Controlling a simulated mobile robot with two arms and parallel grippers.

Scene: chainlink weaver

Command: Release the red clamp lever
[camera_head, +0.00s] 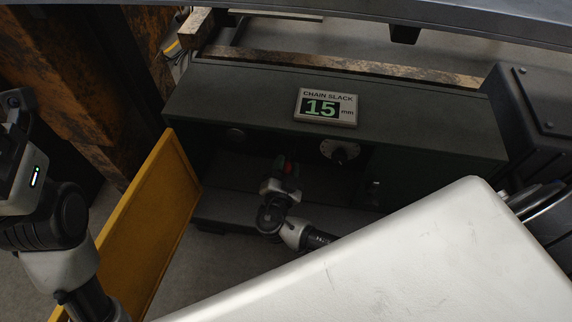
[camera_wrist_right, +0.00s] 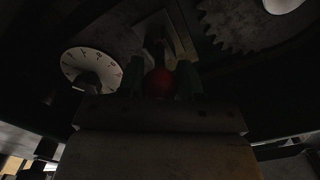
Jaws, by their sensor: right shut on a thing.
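The red clamp lever's round red knob (camera_wrist_right: 160,82) sits at the middle of the dark right wrist view. The fingers of my right gripper (camera_wrist_right: 161,72) stand on either side of it, shut on it. In the head view the red lever (camera_head: 288,168) is a small spot inside the dark open housing. My right gripper (camera_head: 283,172) reaches in there and partly covers it. The lever's base and lower part are too dark to make out. Part of my left arm shows at the left edge; its fingertips are not seen.
A chain slack display (camera_head: 325,107) reads 15 mm on top of the housing (camera_head: 240,95). A round dial (camera_head: 340,151) is right of the lever; its scale shows in the wrist view (camera_wrist_right: 91,75). A yellow door (camera_head: 150,225) stands open at left. A toothed gear (camera_wrist_right: 240,22) is upper right.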

